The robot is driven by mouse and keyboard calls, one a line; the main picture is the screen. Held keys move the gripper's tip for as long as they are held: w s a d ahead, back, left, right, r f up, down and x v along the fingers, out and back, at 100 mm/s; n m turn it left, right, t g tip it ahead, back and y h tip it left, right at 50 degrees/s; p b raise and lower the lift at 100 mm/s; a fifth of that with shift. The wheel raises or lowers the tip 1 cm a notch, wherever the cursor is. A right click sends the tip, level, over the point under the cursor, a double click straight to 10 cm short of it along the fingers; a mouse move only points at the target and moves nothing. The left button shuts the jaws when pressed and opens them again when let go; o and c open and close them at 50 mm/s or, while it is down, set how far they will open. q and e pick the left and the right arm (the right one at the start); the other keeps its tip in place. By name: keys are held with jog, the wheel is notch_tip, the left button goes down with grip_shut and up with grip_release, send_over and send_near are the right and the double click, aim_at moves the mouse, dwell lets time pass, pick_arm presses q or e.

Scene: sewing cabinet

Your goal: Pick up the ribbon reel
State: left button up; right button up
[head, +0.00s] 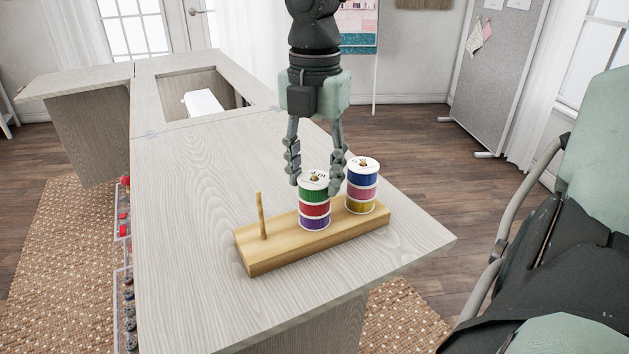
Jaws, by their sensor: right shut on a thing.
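Two ribbon reels stand upright on a wooden peg stand (268,256). The middle reel (314,210) has green, red and purple bands. The other reel (361,188), with blue, pink and yellow bands, stands to its right. A bare wooden peg (262,217) sticks up at the stand's left end. My right gripper (315,184) points down over the middle reel, its fingers at either side of the reel's top, shut on it. The reel still appears to sit on the stand; a small gap below cannot be told. My left gripper is not in view.
The stand rests near the front corner of the pale wooden cabinet top (200,210). The top is clear to the left and behind. A recessed opening (195,95) with a white object (203,102) lies farther back. Small containers (127,290) hang along the left side.

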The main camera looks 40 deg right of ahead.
notch_tip(320, 180, up, 10)
dwell(0.5)
